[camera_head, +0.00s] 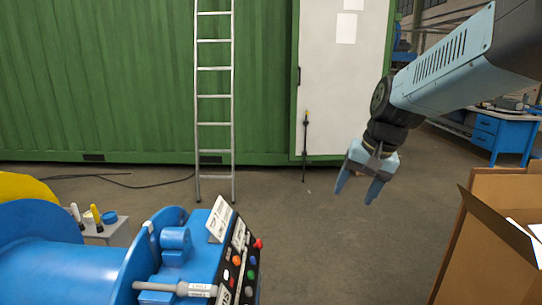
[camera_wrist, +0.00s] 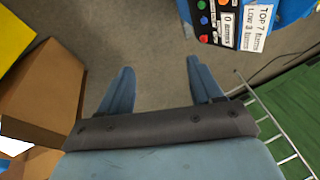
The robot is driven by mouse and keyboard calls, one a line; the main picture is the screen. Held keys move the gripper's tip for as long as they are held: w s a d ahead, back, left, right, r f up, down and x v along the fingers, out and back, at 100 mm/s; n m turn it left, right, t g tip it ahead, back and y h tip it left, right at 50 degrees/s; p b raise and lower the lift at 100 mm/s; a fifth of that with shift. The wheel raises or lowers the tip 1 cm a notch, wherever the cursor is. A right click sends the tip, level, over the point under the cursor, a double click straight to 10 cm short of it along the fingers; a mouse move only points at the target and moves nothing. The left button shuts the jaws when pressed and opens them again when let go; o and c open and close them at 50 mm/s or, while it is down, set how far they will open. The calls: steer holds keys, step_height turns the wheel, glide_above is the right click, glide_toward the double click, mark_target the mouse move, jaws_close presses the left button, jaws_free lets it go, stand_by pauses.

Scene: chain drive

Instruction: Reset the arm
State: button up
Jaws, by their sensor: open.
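My arm reaches in from the upper right in the head view. My gripper (camera_head: 357,194) hangs from it, pointing down, with its two blue fingers apart and nothing between them. It is in free air over the bare floor, between the blue machine and the cardboard box. In the wrist view my gripper (camera_wrist: 158,72) shows the same two spread fingers with only grey floor between them.
A blue machine (camera_head: 176,245) with a button panel stands at lower left; its panel shows in the wrist view (camera_wrist: 228,20). An open cardboard box (camera_head: 490,250) stands at right. A ladder (camera_head: 214,97) leans on the green container (camera_head: 100,80). A blue desk (camera_head: 510,128) is behind.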

steer(key=s+d+r+n+t+h, duration=0.1)
steer(key=s+d, duration=0.1)
steer(key=s, duration=0.4)
steer(key=s+d+r+n+t+h, duration=0.1)
steer(key=s+d+n, duration=0.1)
steer(key=s, duration=0.4)
steer(key=shift+d+t, duration=0.4)
